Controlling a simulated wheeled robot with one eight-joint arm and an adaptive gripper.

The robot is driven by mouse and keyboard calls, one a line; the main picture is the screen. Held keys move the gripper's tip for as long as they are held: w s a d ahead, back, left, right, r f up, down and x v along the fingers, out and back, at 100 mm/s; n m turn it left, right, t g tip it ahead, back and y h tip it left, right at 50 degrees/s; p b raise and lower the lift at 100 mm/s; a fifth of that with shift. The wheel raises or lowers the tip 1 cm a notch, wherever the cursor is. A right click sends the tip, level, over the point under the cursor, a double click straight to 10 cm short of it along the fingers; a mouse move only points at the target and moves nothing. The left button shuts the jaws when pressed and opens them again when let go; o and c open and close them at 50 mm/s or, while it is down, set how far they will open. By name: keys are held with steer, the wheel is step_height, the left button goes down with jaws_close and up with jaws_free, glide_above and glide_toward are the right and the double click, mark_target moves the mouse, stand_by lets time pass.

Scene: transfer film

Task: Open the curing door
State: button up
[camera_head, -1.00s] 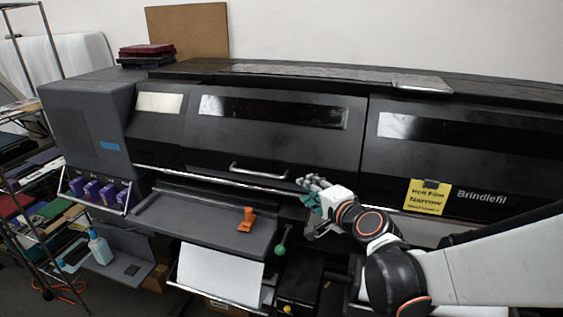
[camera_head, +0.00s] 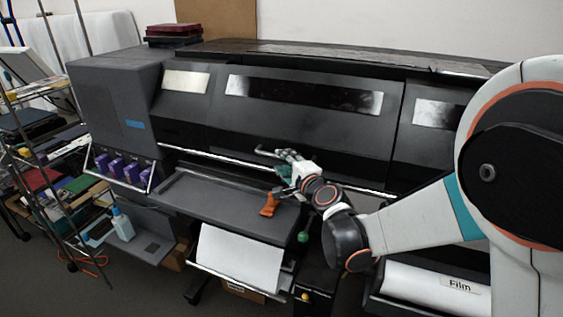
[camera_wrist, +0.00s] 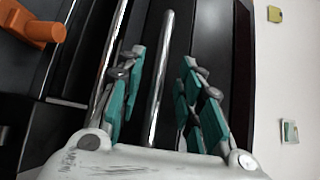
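The wide black door (camera_head: 300,125) with a dark window strip is in the middle of the large printer in the head view. It looks shut. Its silver bar handle (camera_head: 266,152) runs along its lower edge, with the right part hidden by my gripper (camera_head: 284,158). In the wrist view, the handle (camera_wrist: 160,80) runs between the two teal-padded fingers of my gripper (camera_wrist: 162,85). The fingers are spread, with gaps on both sides of the bar. I cannot see them touching it.
A grey tray (camera_head: 205,198) juts out below the door, with an orange clamp (camera_head: 269,205) on its edge. A green knob (camera_head: 303,237) is below the arm. A wire rack (camera_head: 35,150) with books stands at the left. A film roll (camera_head: 425,289) is low at the right.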

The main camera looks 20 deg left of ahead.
steer(key=x, duration=0.3)
steer(key=shift+w, duration=0.15)
jaws_close()
